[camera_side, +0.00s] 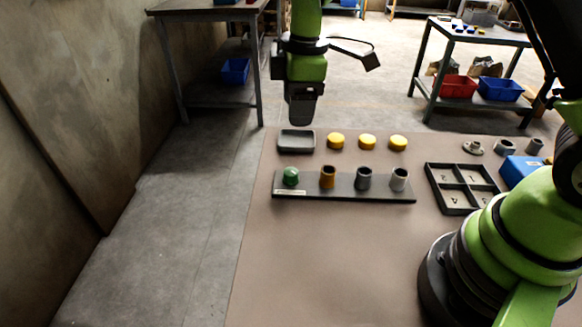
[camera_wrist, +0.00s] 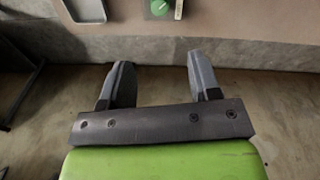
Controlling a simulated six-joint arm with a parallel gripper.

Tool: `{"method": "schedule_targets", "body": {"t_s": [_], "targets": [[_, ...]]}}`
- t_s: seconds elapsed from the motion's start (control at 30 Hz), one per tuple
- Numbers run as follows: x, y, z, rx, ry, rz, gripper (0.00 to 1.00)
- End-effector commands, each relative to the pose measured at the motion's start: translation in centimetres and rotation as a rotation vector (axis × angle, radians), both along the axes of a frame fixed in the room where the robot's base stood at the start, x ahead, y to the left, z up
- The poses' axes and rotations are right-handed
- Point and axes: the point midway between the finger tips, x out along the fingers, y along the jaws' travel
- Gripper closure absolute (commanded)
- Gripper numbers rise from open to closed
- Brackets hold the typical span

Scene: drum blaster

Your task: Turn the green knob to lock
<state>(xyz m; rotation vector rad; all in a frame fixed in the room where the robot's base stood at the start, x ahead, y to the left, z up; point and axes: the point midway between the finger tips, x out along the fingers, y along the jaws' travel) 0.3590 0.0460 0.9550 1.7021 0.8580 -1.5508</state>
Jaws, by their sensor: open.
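The green knob (camera_side: 291,176) sits at the left end of a dark bar-shaped base (camera_side: 343,190) on the brown table. It also shows in the wrist view (camera_wrist: 159,7), at the top edge, with a light mark on it that is too small to read. My gripper (camera_side: 302,118) hangs above and behind the far edge of the table, well apart from the knob. In the wrist view its two fingers (camera_wrist: 160,78) are spread apart with nothing between them. A small pale label (camera_side: 289,193) is on the base in front of the knob.
Behind are a grey tray (camera_side: 296,141) and yellow caps (camera_side: 367,142). A black divided tray (camera_side: 462,188) lies right. The table front is clear.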

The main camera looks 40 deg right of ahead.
Motion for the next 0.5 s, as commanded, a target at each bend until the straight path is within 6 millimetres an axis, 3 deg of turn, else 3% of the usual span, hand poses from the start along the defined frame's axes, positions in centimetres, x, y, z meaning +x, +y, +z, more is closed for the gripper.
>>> {"method": "schedule_targets", "body": {"t_s": [0.03,0.1,0.5], "targets": [[0.5,0.2,-1.8,-0.013,0.027,0.057,0.43],[0.9,0.3,-3.4,-0.026,0.049,0.122,0.43],[1.2,0.4,-8.4,-0.039,0.079,0.202,0.43]]}}
